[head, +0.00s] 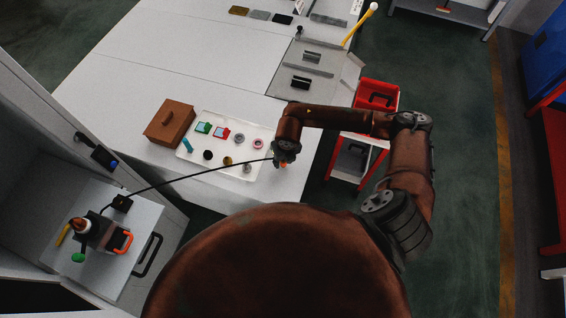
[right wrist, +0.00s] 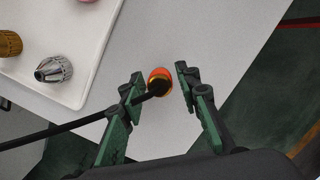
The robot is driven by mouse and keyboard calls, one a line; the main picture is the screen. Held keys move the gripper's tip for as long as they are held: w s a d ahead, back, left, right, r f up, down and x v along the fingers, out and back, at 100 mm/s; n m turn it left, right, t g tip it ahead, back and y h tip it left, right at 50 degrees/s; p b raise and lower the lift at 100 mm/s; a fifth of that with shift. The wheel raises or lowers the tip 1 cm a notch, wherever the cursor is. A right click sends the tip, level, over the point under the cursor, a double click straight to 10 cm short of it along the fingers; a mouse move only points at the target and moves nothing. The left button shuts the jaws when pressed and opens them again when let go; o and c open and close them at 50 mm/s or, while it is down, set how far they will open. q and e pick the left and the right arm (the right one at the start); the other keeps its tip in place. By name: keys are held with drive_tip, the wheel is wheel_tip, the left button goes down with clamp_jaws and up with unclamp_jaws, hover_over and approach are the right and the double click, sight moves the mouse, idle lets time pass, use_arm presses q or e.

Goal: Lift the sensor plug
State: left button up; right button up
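The sensor plug (right wrist: 160,75) has an orange-red and gold end with a black cable fixed to it. In the right wrist view it is between the two green fingers of my right gripper (right wrist: 161,84), with small gaps visible on both sides, so the gripper looks open around it. In the head view my right gripper (head: 282,158) is over the right edge of the white table, with a bit of the orange plug (head: 284,165) showing below it. I cannot tell whether the plug touches the table. My left gripper is not in view.
A white tray (head: 187,154) of small parts and a brown box (head: 169,122) are left of my gripper. A red bin (head: 385,88) stands beyond the table's right edge.

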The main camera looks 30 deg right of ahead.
clamp_jaws()
drive_tip(key=shift+r, duration=0.15)
drive_tip(key=shift+r+b, duration=0.4)
drive_tip(key=shift+r, duration=0.15)
drive_tip(key=s+a+r+b, duration=0.1)
drive_tip(key=s+r+b, duration=0.2)
drive_tip(key=s+r, duration=1.1)
drive_tip(key=shift+r, duration=0.35)
